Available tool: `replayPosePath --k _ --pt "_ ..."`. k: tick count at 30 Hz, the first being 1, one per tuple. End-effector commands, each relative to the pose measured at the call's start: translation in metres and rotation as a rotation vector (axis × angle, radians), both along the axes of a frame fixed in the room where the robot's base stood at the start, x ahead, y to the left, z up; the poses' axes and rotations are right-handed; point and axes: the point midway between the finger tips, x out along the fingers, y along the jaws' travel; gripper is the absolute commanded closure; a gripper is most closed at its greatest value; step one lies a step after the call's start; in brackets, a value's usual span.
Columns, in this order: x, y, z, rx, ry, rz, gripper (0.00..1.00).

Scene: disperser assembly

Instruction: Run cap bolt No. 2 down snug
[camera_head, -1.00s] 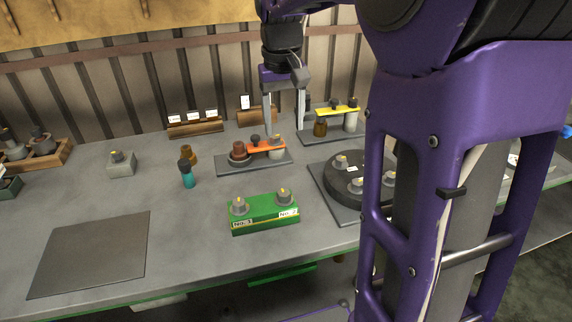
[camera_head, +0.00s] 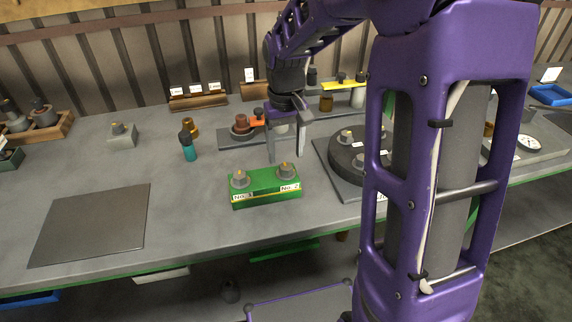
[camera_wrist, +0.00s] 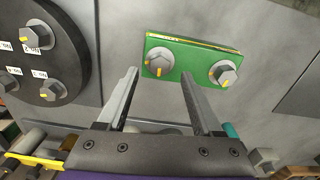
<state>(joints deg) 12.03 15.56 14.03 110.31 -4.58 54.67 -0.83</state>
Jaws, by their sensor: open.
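A green block (camera_head: 264,188) stands on the bench with two grey hex-head bolts on top, labelled No. 1 and No. 2. Bolt No. 2 (camera_head: 286,171) is at its right end, bolt No. 1 (camera_head: 240,180) at its left. In the wrist view, where the block appears turned around, bolt No. 2 (camera_wrist: 159,64) is on the left and bolt No. 1 (camera_wrist: 223,74) on the right. Both heads bear yellow marks. My gripper (camera_head: 286,156) is open and empty, pointing down just behind and above bolt No. 2. In the wrist view bolt No. 2 appears between the fingertips (camera_wrist: 160,73), apparently beyond them.
A black round disc (camera_head: 349,160) with labelled bolts stands right of the block. A teal-handled tool (camera_head: 188,149) stands to the left, near a grey block with a bolt (camera_head: 122,136). A dark flat mat (camera_head: 90,225) lies front left.

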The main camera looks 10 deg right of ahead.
Motion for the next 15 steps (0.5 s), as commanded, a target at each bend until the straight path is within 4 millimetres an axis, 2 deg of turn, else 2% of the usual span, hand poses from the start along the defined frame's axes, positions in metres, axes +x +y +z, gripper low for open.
replayPosePath --k 1,6,15 --pt "-0.001 0.000 -0.012 0.001 0.004 0.000 0.32" --pt "0.000 0.000 -0.032 0.000 0.002 0.000 0.32" --pt "0.000 0.000 -0.040 -0.001 0.000 -0.001 0.32"
